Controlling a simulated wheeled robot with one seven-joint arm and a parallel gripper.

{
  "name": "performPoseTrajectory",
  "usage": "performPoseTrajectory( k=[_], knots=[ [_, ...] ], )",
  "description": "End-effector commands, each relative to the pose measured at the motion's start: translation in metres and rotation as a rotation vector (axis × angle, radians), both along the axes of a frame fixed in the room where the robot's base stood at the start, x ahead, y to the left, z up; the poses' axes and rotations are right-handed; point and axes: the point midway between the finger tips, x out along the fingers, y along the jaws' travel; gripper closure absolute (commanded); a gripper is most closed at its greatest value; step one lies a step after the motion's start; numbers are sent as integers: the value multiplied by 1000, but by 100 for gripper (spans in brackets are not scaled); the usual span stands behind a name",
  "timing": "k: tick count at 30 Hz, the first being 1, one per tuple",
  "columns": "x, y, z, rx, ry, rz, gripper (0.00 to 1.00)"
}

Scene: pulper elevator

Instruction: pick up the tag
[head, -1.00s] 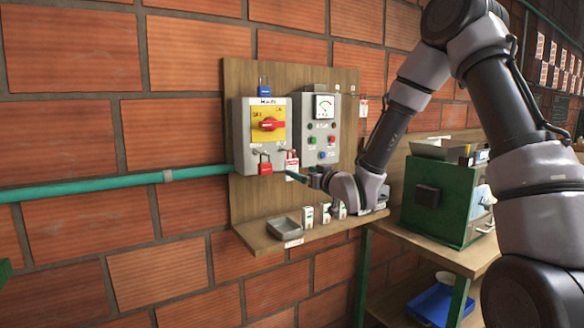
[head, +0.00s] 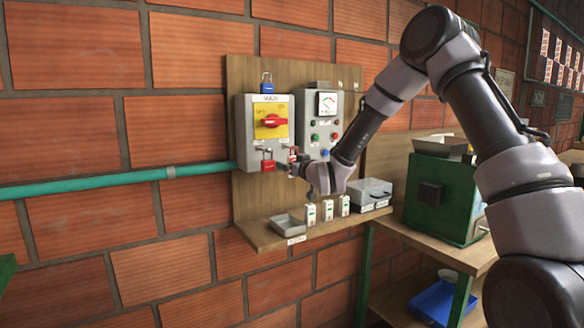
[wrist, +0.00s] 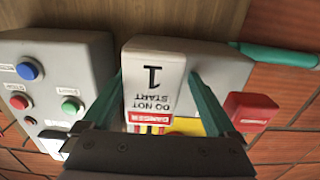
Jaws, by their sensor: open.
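The tag (wrist: 154,88) is white with a red DANGER band and the words DO NOT START 1. In the wrist view it appears upside down, in front of the grey main switch box. My gripper (wrist: 156,76) is open, with one green finger on each side of the tag; I cannot tell whether either finger touches it. In the head view only a small red and white part of the tag (head: 293,153) shows at the box's lower right, and my gripper (head: 292,170) covers the rest.
Below, the wooden shelf (head: 258,238) holds a grey tray (head: 287,224), several small labelled blocks and a metal case (head: 372,190).

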Motion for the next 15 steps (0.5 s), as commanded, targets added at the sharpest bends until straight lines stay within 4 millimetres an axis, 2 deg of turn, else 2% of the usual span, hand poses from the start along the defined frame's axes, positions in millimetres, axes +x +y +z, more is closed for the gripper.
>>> performPoseTrajectory(
  k=[2,3,5,9,10,15],
  knots=[
    [0,0,0,0,0,0,7],
    [0,0,0,0,0,0,15],
    [0,0,0,0,0,0,38],
    [0,0,0,0,0,0,92],
    [0,0,0,0,0,0,94],
    [0,0,0,0,0,0,94]
  ],
)
